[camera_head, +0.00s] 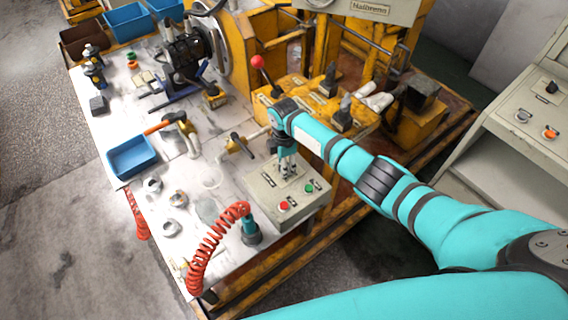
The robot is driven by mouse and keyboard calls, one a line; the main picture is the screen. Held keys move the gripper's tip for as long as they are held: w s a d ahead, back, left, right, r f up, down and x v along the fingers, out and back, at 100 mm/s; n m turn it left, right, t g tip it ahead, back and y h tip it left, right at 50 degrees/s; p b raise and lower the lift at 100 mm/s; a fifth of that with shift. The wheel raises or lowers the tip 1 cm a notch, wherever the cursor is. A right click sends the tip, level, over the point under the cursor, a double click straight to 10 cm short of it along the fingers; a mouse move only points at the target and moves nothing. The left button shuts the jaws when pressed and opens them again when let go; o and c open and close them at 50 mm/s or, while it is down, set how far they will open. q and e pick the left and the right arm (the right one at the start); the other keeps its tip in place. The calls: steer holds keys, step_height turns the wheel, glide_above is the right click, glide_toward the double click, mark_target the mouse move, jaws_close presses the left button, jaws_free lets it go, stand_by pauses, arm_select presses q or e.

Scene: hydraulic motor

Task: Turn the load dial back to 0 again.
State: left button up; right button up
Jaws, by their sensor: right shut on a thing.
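A grey-white control box (310,205) sits near the right edge of the white workbench. It has a red button (284,206) and a green button (309,188) on its top. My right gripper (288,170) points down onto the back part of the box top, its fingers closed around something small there. The load dial is not clearly visible; the gripper hides that spot, so I cannot read its setting. My left gripper is not in view.
A red coiled hose (212,240) stands in front of the box. A blue tray (133,156) and a hammer (170,124) lie to the left. Yellow machinery with a red-knobbed lever (257,62) stands behind. Another control console (535,120) is at the right.

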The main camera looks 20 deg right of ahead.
steer(key=o, duration=1.2)
steer(key=shift+c, duration=0.2)
step_height(320, 180, up, 12)
